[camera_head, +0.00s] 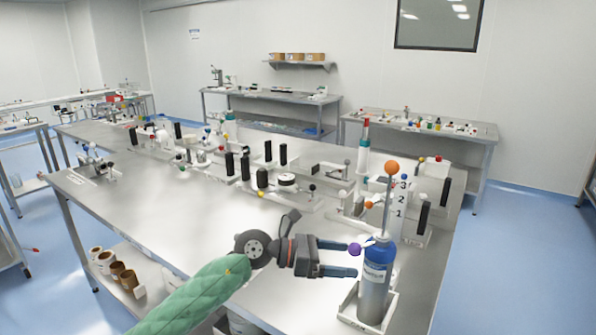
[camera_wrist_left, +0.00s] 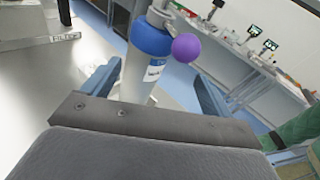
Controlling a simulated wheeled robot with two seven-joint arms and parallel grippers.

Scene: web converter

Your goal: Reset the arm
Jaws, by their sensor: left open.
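My left arm, in a green quilted sleeve, comes in from the lower left in the head view. Its gripper (camera_head: 350,259) is open and points right over the near part of the steel table. A blue-grey cylinder (camera_head: 374,290) with a white label stands upright in a white tray (camera_head: 392,313) just beyond the fingertips. A purple ball (camera_head: 354,249) on the cylinder's side shows close to the fingertips. In the left wrist view the cylinder (camera_wrist_left: 138,68) and purple ball (camera_wrist_left: 186,48) appear between the spread fingers; nothing is clearly gripped. My right gripper is in neither view.
A white numbered stand (camera_head: 403,200) and several fixtures with black handles crowd the table behind. The table surface (camera_head: 150,215) left of my gripper is clear. Brown rolls (camera_head: 118,272) sit on the lower shelf.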

